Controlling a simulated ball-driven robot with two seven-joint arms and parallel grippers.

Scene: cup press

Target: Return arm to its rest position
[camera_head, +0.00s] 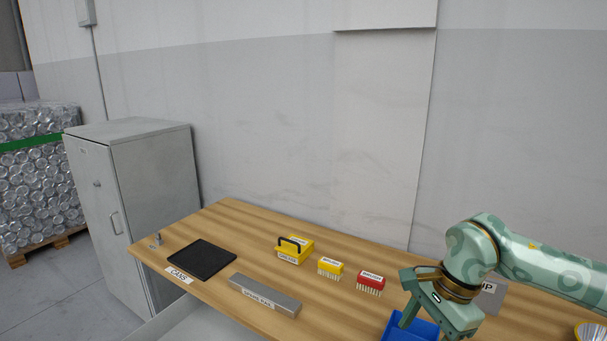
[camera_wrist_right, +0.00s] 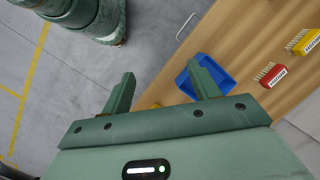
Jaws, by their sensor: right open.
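My right arm comes in from the right side of the head view, over the right part of the wooden table (camera_head: 225,232). Its gripper (camera_head: 425,328) points down near the blue bin (camera_head: 395,330). In the right wrist view the gripper (camera_wrist_right: 160,72) is open, with its two green fingers wide apart and nothing between them. The blue bin (camera_wrist_right: 212,72) shows beyond the right finger, on the table. My left arm and gripper are not in view.
On the table are a black mat (camera_head: 202,259), a grey bar (camera_head: 265,295), a yellow handled block (camera_head: 294,250), a yellow brush (camera_head: 331,268) and a red brush (camera_head: 371,282). A grey cabinet (camera_head: 150,190) stands left. The wrist view shows open floor (camera_wrist_right: 75,75) at left.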

